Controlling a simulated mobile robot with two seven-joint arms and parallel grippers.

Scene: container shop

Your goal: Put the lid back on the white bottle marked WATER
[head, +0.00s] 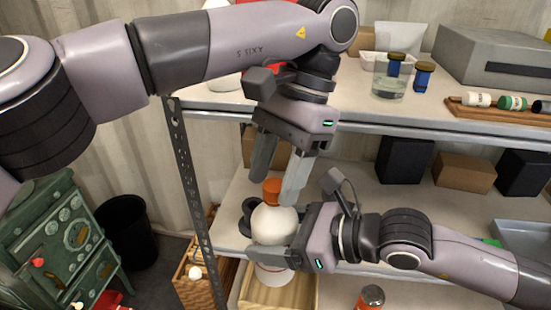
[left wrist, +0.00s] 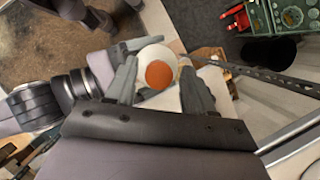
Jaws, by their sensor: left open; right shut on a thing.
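A white rounded bottle (head: 274,224) stands upright over the lower shelf; no WATER mark is readable from here. An orange lid (head: 272,188) sits on top of its neck, and whether it is seated fully I cannot tell. My right gripper (head: 276,254) is shut on the white bottle from the right, low on its body. My left gripper (head: 276,188) is open above it, pointing down, with its fingers on either side of the orange lid. In the left wrist view the orange lid (left wrist: 159,74) lies between the spread fingers, with gaps on both sides.
A dark ring-shaped object (head: 247,214) is close behind the bottle. A wooden tray (head: 290,292) is below, with an orange-topped container (head: 371,297) nearby. The upper shelf (head: 430,112) holds a glass beaker (head: 389,82) and several small bottles. A shelf post (head: 190,180) stands left.

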